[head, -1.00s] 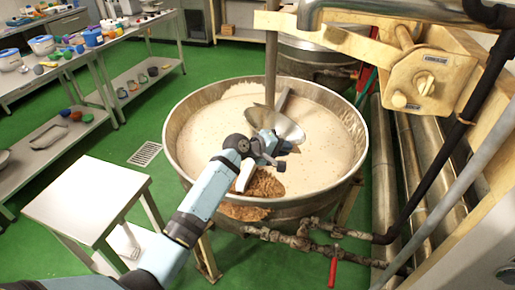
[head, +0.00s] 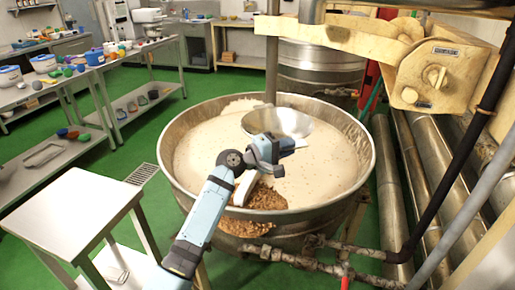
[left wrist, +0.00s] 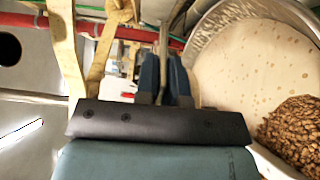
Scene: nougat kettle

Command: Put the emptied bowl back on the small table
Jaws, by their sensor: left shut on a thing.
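The metal bowl (head: 284,121) is above the far middle of the kettle in the head view, tilted, with its pale grey inside showing and no contents visible. My left gripper (head: 283,146) is shut on its near rim. In the left wrist view the blue fingers (left wrist: 165,78) are close together; the bowl's outline is hard to make out there. The small table (head: 70,205) stands at the lower left, its white top bare. My right gripper is not in view.
The large kettle (head: 180,190) holds a pale mass with brown nuts (head: 262,198) at its near side. A beige mixer arm (head: 340,38) and vertical shaft (head: 272,70) rise over it. Pipes run at the right. Green floor lies between kettle and small table.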

